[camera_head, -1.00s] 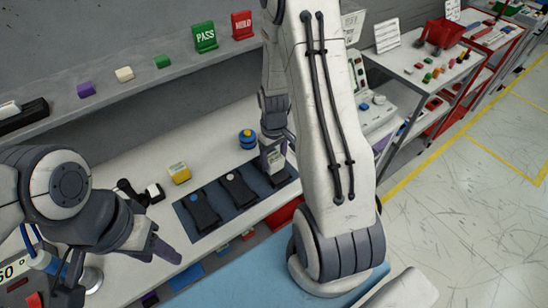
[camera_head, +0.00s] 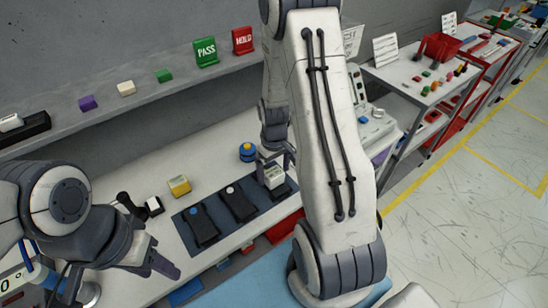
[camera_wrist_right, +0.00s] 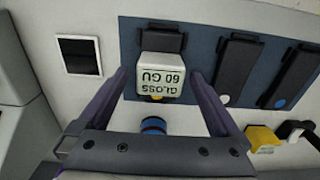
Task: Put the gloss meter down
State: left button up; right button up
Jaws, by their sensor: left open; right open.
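The gloss meter (camera_wrist_right: 160,74) is a pale box labelled "GLOSS 60 GU". It rests at the end slot of the dark blue mat (camera_wrist_right: 207,28), against a black block. In the head view the gloss meter (camera_head: 271,176) is at the mat's right end. My right gripper (camera_wrist_right: 158,80) is open, its fingers apart on either side of the meter; in the head view the right gripper (camera_head: 272,160) is partly hidden by my arm. My left gripper (camera_head: 165,262) is open and empty at the bench's front left.
Two black devices (camera_head: 202,226) and (camera_head: 238,203) lie on the mat. The shelf holds green PASS (camera_head: 205,52) and red HOLD (camera_head: 242,41) signs.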

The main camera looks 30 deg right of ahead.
aim_at(274, 172)
notch_tip(274, 172, up, 11)
jog(key=b, duration=0.2)
jog(key=s+a+r+n, duration=0.2)
jog(key=s+a, duration=0.1)
jog(key=a, duration=0.5)
jog(key=s+a+r+n, duration=0.1)
jog(key=s+a+r, duration=0.15)
jog(key=a, duration=0.65)
jog(key=s+a+r+n, duration=0.1)
jog(key=s+a+n, duration=0.1)
jog(key=s+a, duration=0.2)
jog(key=s+a+r+n+y, duration=0.1)
jog(key=s+a, duration=0.3)
jog(key=s, duration=0.5)
jog(key=shift+n, duration=0.4)
